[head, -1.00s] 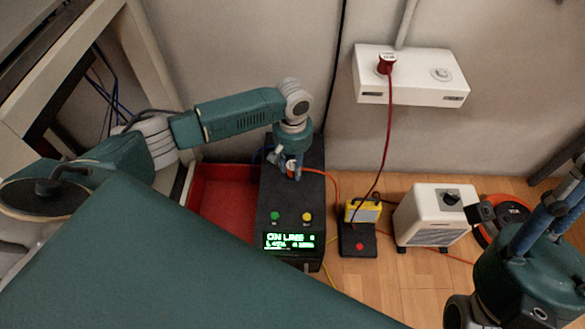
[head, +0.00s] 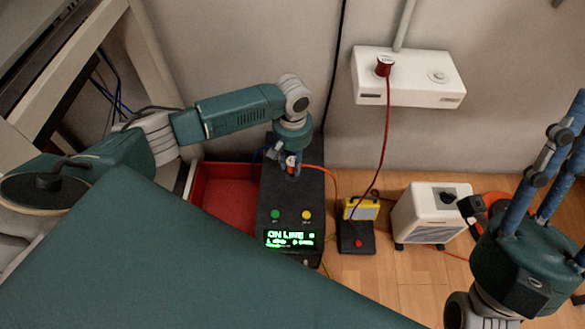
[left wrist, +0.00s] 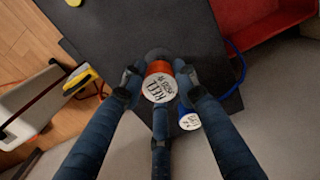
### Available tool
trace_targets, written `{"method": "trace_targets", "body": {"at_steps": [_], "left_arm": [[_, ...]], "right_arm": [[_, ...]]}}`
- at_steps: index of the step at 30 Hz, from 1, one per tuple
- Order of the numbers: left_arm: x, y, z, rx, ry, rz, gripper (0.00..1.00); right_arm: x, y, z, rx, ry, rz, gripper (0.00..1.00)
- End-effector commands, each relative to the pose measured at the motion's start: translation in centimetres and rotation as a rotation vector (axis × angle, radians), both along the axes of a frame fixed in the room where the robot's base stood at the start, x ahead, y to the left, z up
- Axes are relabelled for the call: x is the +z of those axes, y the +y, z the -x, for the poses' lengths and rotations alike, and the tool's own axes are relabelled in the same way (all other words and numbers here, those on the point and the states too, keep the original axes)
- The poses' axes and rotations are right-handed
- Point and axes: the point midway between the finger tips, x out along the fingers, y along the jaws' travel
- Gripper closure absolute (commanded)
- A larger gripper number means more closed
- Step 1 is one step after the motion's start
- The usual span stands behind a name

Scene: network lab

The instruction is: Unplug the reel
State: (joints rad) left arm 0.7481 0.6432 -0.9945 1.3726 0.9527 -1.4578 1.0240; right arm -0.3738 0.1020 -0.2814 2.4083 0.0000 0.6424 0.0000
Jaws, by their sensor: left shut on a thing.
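The reel's plug is orange with a white, labelled end face. In the left wrist view the plug (left wrist: 160,84) sits between my left gripper's fingers, over a dark round part on the black power unit (left wrist: 120,25). In the head view my left gripper (head: 290,170) is shut on this plug at the unit's far end. I cannot tell whether the plug is fully seated. An orange cable (head: 327,172) runs from there to the right. The orange reel (head: 494,197) is mostly hidden behind the white heater and my right gripper (head: 560,150), whose fingertips are partly out of frame.
A blue plug (left wrist: 189,121) with a white end stands close beside the orange one. A red tray (head: 225,200) lies left of the unit. A yellow lamp (head: 361,209), white heater (head: 430,214) and wall socket box (head: 420,82) with a red plug are to the right.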

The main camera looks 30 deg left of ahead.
Motion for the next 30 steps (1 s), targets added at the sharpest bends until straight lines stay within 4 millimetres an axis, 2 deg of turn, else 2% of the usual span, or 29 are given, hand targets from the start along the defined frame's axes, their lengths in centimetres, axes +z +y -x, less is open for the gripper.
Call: {"method": "trace_targets", "body": {"at_steps": [30], "left_arm": [[0.7,0.0,0.0,0.0,0.0,0.0,1.0]], "right_arm": [[-2.0,0.8,-3.7,-0.01,0.181,0.056,0.6]]}}
